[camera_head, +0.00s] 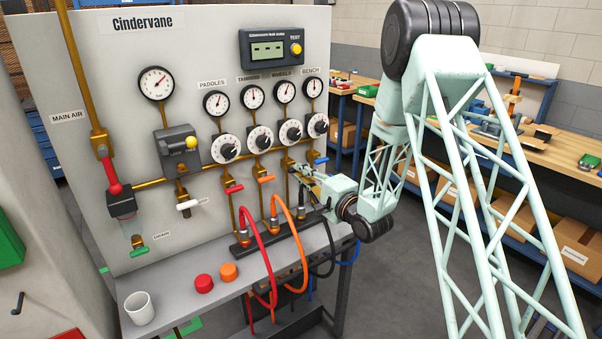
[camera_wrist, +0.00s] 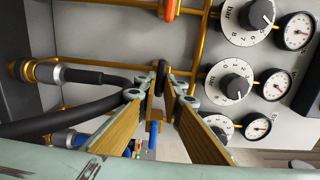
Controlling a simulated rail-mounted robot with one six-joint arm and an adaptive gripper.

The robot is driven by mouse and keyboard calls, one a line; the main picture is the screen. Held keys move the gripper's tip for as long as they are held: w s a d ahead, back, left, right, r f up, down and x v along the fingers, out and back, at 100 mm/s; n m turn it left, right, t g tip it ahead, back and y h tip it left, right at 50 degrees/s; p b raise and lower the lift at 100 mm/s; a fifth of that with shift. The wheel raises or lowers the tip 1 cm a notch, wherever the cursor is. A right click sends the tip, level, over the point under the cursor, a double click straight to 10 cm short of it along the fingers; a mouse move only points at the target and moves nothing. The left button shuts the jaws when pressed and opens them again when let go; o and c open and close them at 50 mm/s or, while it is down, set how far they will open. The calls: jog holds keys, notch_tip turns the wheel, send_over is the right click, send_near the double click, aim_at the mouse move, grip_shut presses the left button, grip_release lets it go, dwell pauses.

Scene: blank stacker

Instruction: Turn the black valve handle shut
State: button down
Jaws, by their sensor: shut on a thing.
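The black valve handle (camera_wrist: 160,78) shows in the wrist view between my fingertips, at a thin brass pipe below the black-knob dials. It appears to lie across that pipe. My gripper (camera_wrist: 156,92) is shut on it, one finger on each side. In the head view my gripper (camera_head: 303,172) reaches the panel from the right, between the orange handle (camera_head: 265,179) and the blue handle (camera_head: 320,161). There it hides the black handle.
The red handle (camera_head: 233,188) and a white handle (camera_head: 188,205) sit further left. Red hose (camera_head: 262,255) and orange hose (camera_head: 303,245) loop over the bench shelf. A black hose (camera_wrist: 85,76) runs close to my gripper. A white cup (camera_head: 139,309) stands front left.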

jog(key=c, duration=2.7)
grip_release()
jog(key=shift+c, duration=0.2)
jog(key=shift+s+d, duration=0.1)
jog(key=shift+s, duration=0.05)
jog(key=v, duration=1.1)
jog(key=shift+s+d, duration=0.25)
